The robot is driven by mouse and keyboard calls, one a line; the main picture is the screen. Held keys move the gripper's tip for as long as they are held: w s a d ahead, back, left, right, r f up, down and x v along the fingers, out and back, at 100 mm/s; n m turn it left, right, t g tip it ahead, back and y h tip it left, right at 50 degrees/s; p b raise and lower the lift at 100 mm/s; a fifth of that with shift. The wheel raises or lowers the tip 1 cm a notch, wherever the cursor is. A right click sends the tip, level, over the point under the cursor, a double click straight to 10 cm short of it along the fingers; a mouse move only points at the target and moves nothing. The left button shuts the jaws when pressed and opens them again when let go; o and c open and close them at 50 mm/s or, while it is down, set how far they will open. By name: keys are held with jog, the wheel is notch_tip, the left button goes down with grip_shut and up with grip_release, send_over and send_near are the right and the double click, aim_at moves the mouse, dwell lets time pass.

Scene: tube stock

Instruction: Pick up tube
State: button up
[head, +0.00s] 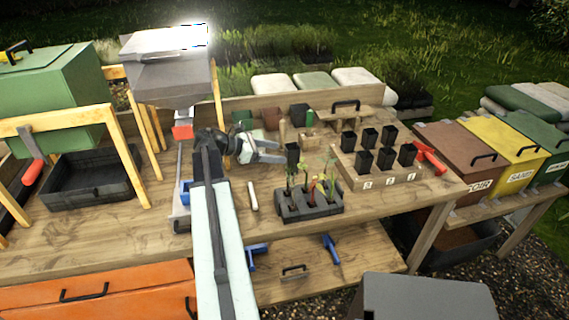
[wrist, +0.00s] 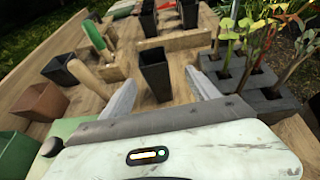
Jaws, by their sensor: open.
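A black, square, tapered tube (head: 292,154) stands upright on the wooden bench, apart from the others. In the wrist view the tube (wrist: 155,74) is straight ahead, its open top facing up. My gripper (head: 282,153) is open, low over the bench, with its tips close to the tube. In the wrist view my gripper (wrist: 160,84) shows one pale finger on each side of the tube's lower part. I cannot tell whether either finger touches it. More black tubes (head: 363,160) stand in a wooden rack (head: 343,170) to the right.
A dark tray (head: 308,212) of seedlings sits close on the near right side. A pale rod (head: 252,196) lies on the bench to its left. Pots (head: 271,119) and a green-handled tool (wrist: 97,36) stand behind and left of the tube. A red tool (head: 430,156) lies beyond the rack.

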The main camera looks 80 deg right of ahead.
aim_at(286, 152)
jog(key=shift+b+x, duration=0.55)
jog(key=shift+x, duration=0.5)
jog(key=shift+d+b+x, duration=0.2)
jog(key=shift+b+x, duration=0.25)
jog(key=shift+x, duration=0.9)
jog(key=shift+d+b+x, duration=0.15)
jog(key=shift+b+x, duration=0.3)
jog(key=shift+x, duration=0.9)
jog(key=shift+w, duration=0.15)
jog(key=c, duration=1.4)
notch_tip(286, 152, up, 10)
jog(key=p, duration=1)
jog(key=shift+r, duration=0.2)
jog(key=shift+f, duration=0.15)
